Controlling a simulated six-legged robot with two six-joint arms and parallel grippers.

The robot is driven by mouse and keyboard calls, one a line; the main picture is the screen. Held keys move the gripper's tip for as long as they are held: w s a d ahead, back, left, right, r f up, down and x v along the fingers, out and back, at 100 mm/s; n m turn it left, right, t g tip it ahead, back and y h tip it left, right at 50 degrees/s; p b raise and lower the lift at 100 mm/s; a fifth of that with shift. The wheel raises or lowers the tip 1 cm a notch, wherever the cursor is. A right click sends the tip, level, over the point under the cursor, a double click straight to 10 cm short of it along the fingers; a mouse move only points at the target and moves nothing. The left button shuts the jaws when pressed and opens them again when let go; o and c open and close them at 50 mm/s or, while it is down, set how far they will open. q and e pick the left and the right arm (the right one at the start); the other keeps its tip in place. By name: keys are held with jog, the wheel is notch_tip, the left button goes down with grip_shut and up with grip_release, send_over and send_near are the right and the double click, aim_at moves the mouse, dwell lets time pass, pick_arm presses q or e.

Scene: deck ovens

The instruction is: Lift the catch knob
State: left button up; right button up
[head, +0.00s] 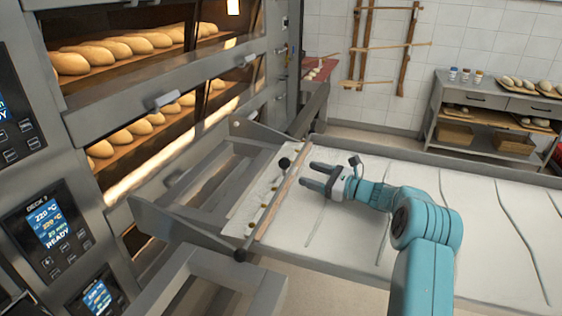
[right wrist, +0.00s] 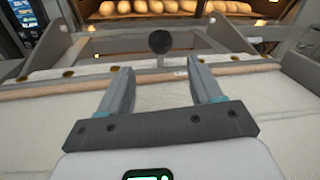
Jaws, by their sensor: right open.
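The catch knob is a dark round ball (head: 284,162) on a short stem, at the wooden bar (head: 277,197) across the front of the loader. In the right wrist view the knob (right wrist: 159,42) stands beyond and between my fingertips. My right gripper (head: 307,175) is open and empty, a short way to the right of the knob and pointing at it. Its two fingers also show apart in the right wrist view (right wrist: 161,80), with a clear gap between them and the knob. My left gripper is not in view.
The loader's pale cloth belt (head: 350,235) stretches to the right under my right arm. Its metal side plate (head: 180,222) stands by the oven. Deck ovens with loaves (head: 120,48) are at the left. A table with trays (head: 480,97) stands at the back right.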

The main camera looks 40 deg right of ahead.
aim_at(284, 164)
jog(key=p+x, duration=0.1)
jog(key=x, duration=0.1)
jog(key=r+x, duration=0.1)
jog(key=x, duration=0.1)
jog(key=shift+w+p, duration=0.3)
jog(key=shift+p, duration=0.05)
jog(key=x, duration=0.3)
jog(key=p+x, duration=0.1)
jog(key=x, duration=0.1)
jog(key=shift+w+a+f, duration=0.1)
jog(key=shift+a+f, duration=0.05)
jog(key=shift+f, duration=0.25)
jog(key=shift+r, duration=0.1)
jog(key=shift+s+d+r, duration=0.1)
jog(key=shift+s+d, duration=0.1)
jog(key=shift+w+a+f, duration=0.2)
jog(key=shift+w, duration=0.25)
jog(key=c, duration=0.5)
jog(key=shift+s+d, duration=0.15)
jog(key=shift+s, duration=0.1)
grip_shut()
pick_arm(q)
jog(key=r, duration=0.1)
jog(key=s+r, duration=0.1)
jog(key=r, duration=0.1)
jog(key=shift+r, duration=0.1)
pick_arm(e)
jog(key=shift+w+r, duration=0.1)
